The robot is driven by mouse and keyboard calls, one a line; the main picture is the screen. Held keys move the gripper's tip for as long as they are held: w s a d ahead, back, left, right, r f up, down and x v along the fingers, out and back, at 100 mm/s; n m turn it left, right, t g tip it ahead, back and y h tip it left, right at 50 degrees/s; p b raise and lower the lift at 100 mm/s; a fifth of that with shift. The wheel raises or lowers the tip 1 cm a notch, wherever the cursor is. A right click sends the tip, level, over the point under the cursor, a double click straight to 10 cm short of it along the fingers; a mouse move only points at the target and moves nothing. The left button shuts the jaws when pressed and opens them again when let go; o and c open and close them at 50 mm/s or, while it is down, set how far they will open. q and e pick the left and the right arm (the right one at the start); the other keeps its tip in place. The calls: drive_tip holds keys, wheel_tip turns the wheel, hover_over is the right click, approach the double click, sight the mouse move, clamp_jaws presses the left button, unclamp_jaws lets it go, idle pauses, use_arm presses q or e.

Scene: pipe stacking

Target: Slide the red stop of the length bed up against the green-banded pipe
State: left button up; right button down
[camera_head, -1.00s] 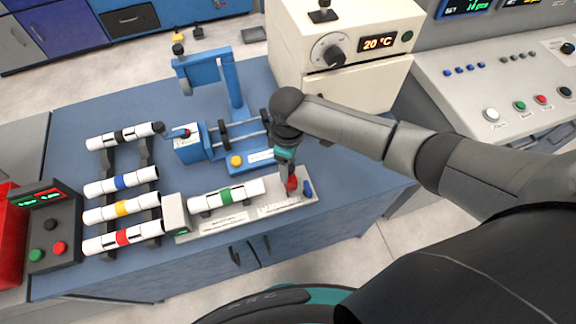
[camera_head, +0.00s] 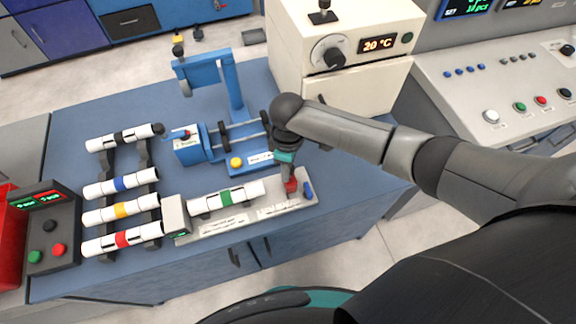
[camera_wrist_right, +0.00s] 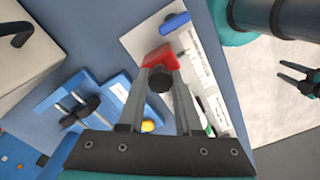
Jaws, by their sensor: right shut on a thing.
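The length bed (camera_head: 215,229) is a pale grey bar near the front edge of the blue bench. The green-banded pipe (camera_head: 246,191), white with a green band, lies along it. The red stop (camera_head: 291,187) stands towards the bed's right end, with a gap between it and the pipe's right end. My right gripper (camera_head: 289,176) reaches down from above and is shut on the red stop. In the right wrist view, its fingertips (camera_wrist_right: 160,70) meet at the red stop (camera_wrist_right: 158,57). My left gripper (camera_wrist_right: 298,80) appears there at the right edge, fingers apart, away from the bed.
A blue piece (camera_head: 308,188) sits at the bed's right end. A grey block (camera_head: 175,213) stands at its left end. A rack of banded pipes (camera_head: 122,187) is to the left. A blue fixture (camera_head: 222,140) stands behind, and a cream oven (camera_head: 340,50) at the back.

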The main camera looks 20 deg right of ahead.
drive_tip(key=a+p, duration=0.1)
drive_tip(key=a, duration=0.6)
drive_tip(key=shift+s+a, duration=0.1)
drive_tip(key=shift+a, duration=0.5)
drive_tip(key=shift+s+a, duration=0.1)
drive_tip(key=c, duration=0.9)
unclamp_jaws()
drive_tip(key=shift+c, duration=0.2)
drive_tip(key=shift+o, duration=1.4)
drive_tip(key=shift+a, duration=0.15)
drive_tip(key=shift+o, duration=0.3)
drive_tip(key=shift+d, duration=0.25)
drive_tip(key=shift+r, duration=0.15)
wheel_tip(320, 180, up, 15)
drive_tip(key=p, duration=0.2)
